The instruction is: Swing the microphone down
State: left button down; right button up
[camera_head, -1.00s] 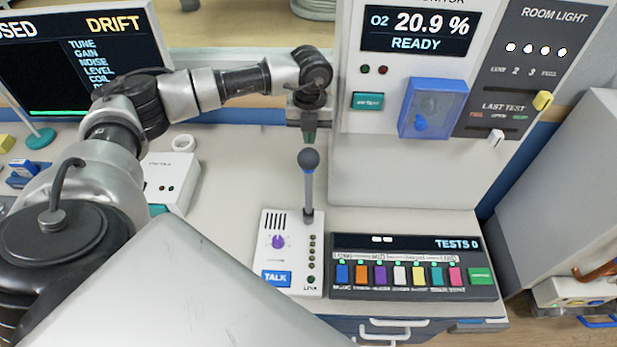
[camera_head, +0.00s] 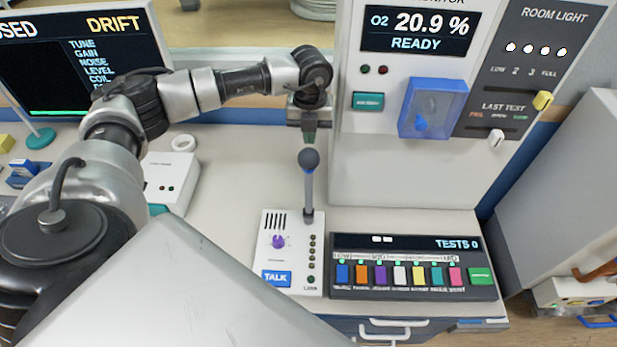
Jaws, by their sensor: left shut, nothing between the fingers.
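The microphone (camera_head: 309,180) is a grey stalk with a dark round head. It stands upright at the back right corner of the white talk box (camera_head: 264,246), which has a purple knob and a blue TALK button. My left gripper (camera_head: 309,138) points down just behind the microphone head in the picture, with its fingers shut and empty. A small gap shows between the fingertips and the head. The right gripper is not in view.
A button panel (camera_head: 414,238) with several coloured keys lies right of the talk box. The oxygen monitor cabinet (camera_head: 400,170) rises behind it. A white box (camera_head: 168,177) and a white ring (camera_head: 183,143) sit to the left. The desk between them is clear.

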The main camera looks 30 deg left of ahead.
aim_at(309, 164)
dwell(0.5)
pick_arm(q)
notch_tip(309, 164, down, 4)
jog(key=b, duration=0.2)
jog(key=shift+r+b, duration=0.25)
jog(key=shift+b, duration=0.1)
dwell(0.3)
jog(key=shift+s+d+f+p, duration=0.15)
jog(key=shift+s+d, duration=0.3)
jog(key=shift+s, duration=0.3)
jog(key=shift+s+d+f+p, duration=0.1)
jog(key=shift+s+d, duration=0.4)
jog(key=shift+s, duration=0.3)
jog(key=shift+s+d+f+p, duration=0.15)
jog(key=shift+s+d, duration=0.3)
jog(key=shift+s, duration=0.3)
jog(key=shift+r, duration=0.1)
